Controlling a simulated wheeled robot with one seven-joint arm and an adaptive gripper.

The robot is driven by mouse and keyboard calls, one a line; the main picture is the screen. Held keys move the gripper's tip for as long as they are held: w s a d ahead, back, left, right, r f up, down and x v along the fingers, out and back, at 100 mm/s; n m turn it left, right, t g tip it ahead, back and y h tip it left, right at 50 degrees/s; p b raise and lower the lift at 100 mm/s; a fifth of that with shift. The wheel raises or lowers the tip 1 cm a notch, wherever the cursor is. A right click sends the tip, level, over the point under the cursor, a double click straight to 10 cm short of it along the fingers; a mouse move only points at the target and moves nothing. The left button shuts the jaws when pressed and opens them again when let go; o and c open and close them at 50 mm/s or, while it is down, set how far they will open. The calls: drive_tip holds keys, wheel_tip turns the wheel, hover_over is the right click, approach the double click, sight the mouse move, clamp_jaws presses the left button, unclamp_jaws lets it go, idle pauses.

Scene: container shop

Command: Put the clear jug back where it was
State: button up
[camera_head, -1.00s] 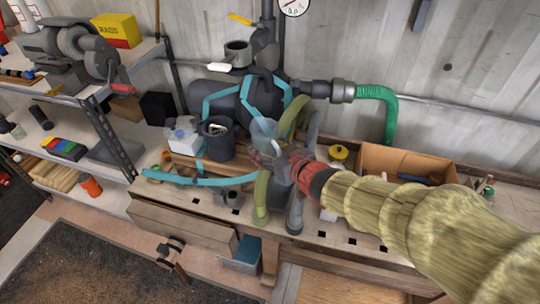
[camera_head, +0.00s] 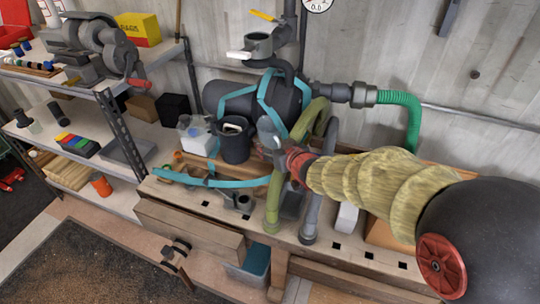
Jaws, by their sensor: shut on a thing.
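The clear jug (camera_head: 267,130) is a small see-through, bluish vessel over the workbench, just right of a dark bucket (camera_head: 236,143). My gripper (camera_head: 274,143) reaches in from the right behind a red wrist and is shut on the jug. The fingers are small and partly hidden by the wrist and hoses, so the exact grip does not show. I cannot tell whether the jug touches the bench or the bucket.
A whitish see-through container (camera_head: 196,136) stands left of the bucket. A teal strap (camera_head: 215,182) lies along the bench (camera_head: 325,252) front. Olive (camera_head: 275,205) and grey (camera_head: 310,205) hoses hang close to my gripper. A dark tank (camera_head: 240,100) stands behind.

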drive_tip(key=shift+w+a+f, duration=0.15)
drive_tip(key=shift+w+f, duration=0.1)
drive_tip(key=shift+f, duration=0.05)
drive_tip(key=shift+w+f+b, duration=0.15)
drive_tip(key=shift+f+b, duration=0.3)
drive_tip(key=shift+f, duration=0.45)
drive_tip(key=shift+w+f+b, duration=0.1)
drive_tip(key=shift+f+b, duration=0.3)
drive_tip(key=shift+f, duration=0.45)
drive_tip(key=shift+f, duration=0.2)
drive_tip(key=o, duration=1.2)
drive_tip(key=shift+o, duration=0.4)
